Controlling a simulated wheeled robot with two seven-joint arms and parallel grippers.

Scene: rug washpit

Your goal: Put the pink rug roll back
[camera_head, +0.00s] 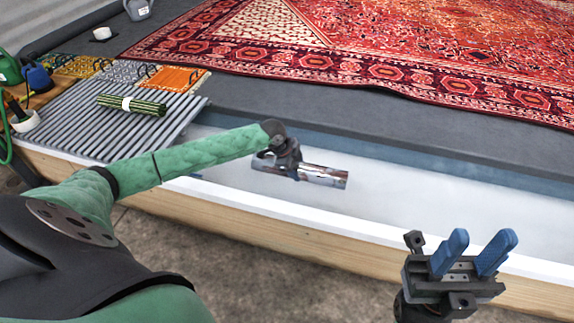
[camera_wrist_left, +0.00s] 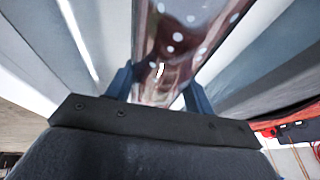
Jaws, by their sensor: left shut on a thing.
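A short roll (camera_head: 325,176), glossy and brownish-pink with pale patches, is in the grip of my left gripper (camera_head: 284,160) over the white trough. It lies roughly level, its right end sticking out past the jaws. In the left wrist view the spotted roll (camera_wrist_left: 180,45) passes between the two blue fingers of my left gripper (camera_wrist_left: 160,88). I cannot tell whether the roll touches the trough floor. My right gripper (camera_head: 474,256) is open and empty, at the front right near the wooden edge.
A ribbed grey rack (camera_head: 90,125) at the left holds a green striped roll (camera_head: 131,105) with a white band. An orange mat (camera_head: 173,79) lies behind it. A large red patterned rug (camera_head: 390,50) covers the grey floor behind the trough (camera_head: 400,205). A wooden wall (camera_head: 280,240) runs along the front.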

